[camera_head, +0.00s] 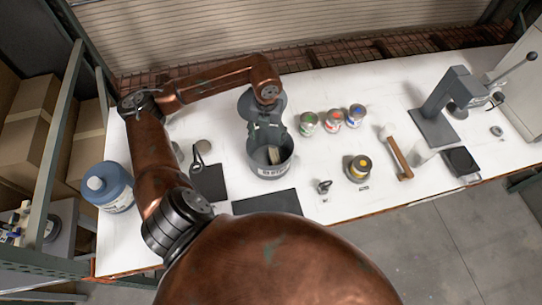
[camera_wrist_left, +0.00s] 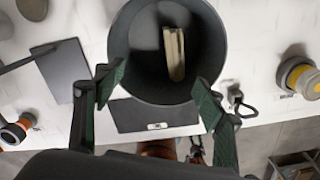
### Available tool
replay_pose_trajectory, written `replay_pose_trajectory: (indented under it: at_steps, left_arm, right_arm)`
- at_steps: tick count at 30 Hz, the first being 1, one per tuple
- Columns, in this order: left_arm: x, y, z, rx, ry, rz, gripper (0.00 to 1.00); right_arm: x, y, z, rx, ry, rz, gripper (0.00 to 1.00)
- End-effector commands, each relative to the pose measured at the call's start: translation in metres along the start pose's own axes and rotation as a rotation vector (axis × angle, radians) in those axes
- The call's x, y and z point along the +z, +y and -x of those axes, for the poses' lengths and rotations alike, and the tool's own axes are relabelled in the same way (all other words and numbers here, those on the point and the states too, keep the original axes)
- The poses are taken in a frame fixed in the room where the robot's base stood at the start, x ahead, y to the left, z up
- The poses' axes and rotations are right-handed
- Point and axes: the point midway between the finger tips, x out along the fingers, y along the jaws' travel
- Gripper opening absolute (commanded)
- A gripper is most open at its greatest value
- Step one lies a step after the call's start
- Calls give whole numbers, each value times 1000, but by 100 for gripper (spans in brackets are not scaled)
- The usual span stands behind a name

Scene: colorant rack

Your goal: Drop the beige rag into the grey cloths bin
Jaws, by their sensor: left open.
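The beige rag (camera_wrist_left: 174,53) lies inside the grey cloths bin (camera_wrist_left: 118,45), within its round wall. In the head view the rag (camera_head: 273,155) shows as a pale strip inside the bin (camera_head: 270,171), which stands on the white table. My left gripper (camera_head: 266,138) is over the bin's far side in the head view. In the left wrist view its two fingers (camera_wrist_left: 158,88) are spread wide with nothing between them, and the rag is apart from them. My right gripper is not in view.
A dark mat (camera_head: 268,203) lies before the bin. A blue container (camera_head: 109,187) stands at the left, a grey press (camera_head: 445,105) at the right.

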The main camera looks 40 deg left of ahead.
Motion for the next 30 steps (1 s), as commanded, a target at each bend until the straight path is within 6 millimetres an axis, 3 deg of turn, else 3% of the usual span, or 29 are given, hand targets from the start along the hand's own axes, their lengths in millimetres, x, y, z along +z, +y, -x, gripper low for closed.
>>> replay_pose_trajectory:
  at_steps: [5, 8, 21, 30]
  left_arm:
    - [0, 0, 6, 0, -1, 0, 64]
    - [2, 0, 19, -1, -5, 0, 64]
    - [1, 0, 103, -1, -3, 0, 64]
    - [0, 0, 120, -1, 0, 0, 64]
  right_arm:
    - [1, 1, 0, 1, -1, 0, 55]
    - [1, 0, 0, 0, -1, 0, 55]
    - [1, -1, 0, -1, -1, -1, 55]
    - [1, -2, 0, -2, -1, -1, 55]
